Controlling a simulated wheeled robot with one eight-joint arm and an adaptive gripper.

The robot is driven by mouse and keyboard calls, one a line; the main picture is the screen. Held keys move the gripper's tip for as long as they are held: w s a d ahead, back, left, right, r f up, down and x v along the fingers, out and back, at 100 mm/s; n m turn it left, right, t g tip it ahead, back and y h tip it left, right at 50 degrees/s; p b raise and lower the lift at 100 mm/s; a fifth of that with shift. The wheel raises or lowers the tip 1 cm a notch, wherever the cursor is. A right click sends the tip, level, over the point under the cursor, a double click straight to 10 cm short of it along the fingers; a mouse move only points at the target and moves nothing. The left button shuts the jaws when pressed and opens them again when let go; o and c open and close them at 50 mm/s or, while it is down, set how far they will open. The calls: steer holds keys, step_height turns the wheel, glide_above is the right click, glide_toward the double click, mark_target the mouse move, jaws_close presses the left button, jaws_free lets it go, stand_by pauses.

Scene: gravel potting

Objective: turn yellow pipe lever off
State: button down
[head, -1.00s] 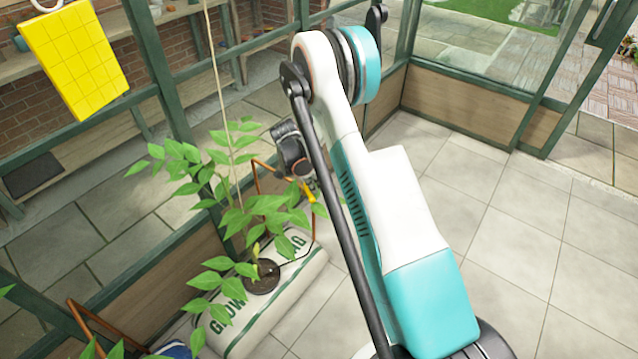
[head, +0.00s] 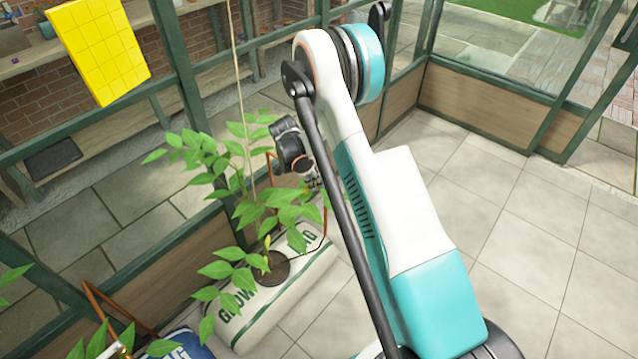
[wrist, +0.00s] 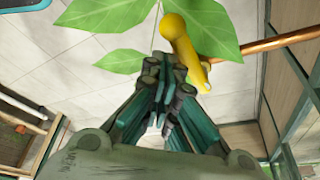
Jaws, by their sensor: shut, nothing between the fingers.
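The yellow pipe lever (wrist: 182,45) shows in the wrist view, just beyond and slightly right of my fingertips. It has a rounded end at the upper left and joins a copper pipe (wrist: 265,46) on its right. My gripper (wrist: 165,68) is shut and empty, its fingertips close against the lever's left side; I cannot tell if they touch. In the head view my gripper (head: 312,182) is small, beside the plant's leaves and the copper pipe (head: 325,215). The lever cannot be made out there, as the gripper and leaves cover that spot.
A leafy plant (head: 235,210) on a string grows from a white grow bag (head: 300,285); its leaves (wrist: 120,60) lie around the lever. A yellow sticky card (head: 98,50) hangs at upper left. Glazed walls with green frames stand behind. Tiled floor (head: 540,240) is clear on the right.

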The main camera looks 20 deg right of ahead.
steer(key=shift+w+a, duration=0.2)
steer(key=shift+a, duration=0.05)
stand_by(0.5)
